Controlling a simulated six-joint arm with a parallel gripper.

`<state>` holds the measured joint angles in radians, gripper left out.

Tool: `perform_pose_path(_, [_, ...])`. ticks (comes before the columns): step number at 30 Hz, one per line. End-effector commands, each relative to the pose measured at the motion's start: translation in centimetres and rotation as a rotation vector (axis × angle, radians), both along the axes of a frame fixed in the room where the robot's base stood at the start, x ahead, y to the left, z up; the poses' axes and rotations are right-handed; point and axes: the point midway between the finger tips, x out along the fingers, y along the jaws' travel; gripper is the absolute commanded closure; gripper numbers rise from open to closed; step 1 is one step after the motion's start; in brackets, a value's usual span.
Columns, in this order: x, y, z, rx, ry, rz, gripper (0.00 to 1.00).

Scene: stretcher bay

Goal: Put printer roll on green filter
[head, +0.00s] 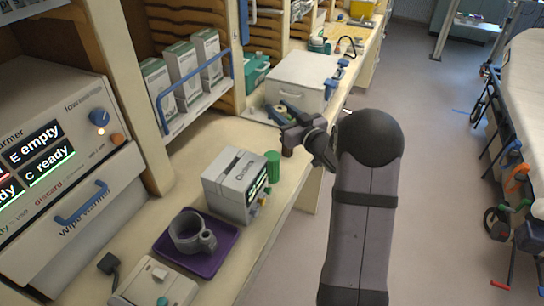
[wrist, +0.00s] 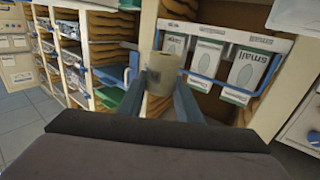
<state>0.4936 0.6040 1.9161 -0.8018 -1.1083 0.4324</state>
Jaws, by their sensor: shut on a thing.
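In the wrist view, my gripper (wrist: 163,88) is shut on a small beige-grey roll (wrist: 162,70), the printer roll, held upright between the blue-grey fingertips. The green filter (head: 272,166) looks like a short green cylinder standing upright on the counter, beside the grey printer-like box. It is just below and left of my gripper in the picture, apart from it. I cannot make out the filter in the wrist view.
The grey box (head: 236,184) stands left of the filter. A white case (head: 300,80) stands behind my gripper. A blue-railed shelf (head: 200,105) holds white cartons. The counter's front edge is close on the right.

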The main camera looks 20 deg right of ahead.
Motion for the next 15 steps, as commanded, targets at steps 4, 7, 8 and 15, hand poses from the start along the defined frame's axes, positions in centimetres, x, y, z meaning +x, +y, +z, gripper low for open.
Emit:
perform_pose_path(4, [-0.7, 1.6, -0.4, -0.001, 0.0, 0.123, 0.91])
perform_pose_path(7, [-1.2, 2.4, -0.7, 0.0, 0.0, 0.184, 0.91])
perform_pose_path(8, [-1.3, 2.6, -0.8, 0.0, 0.0, 0.197, 0.91])
perform_pose_path(15, [-1.9, 3.2, -1.2, 0.0, 0.0, 0.245, 0.91])
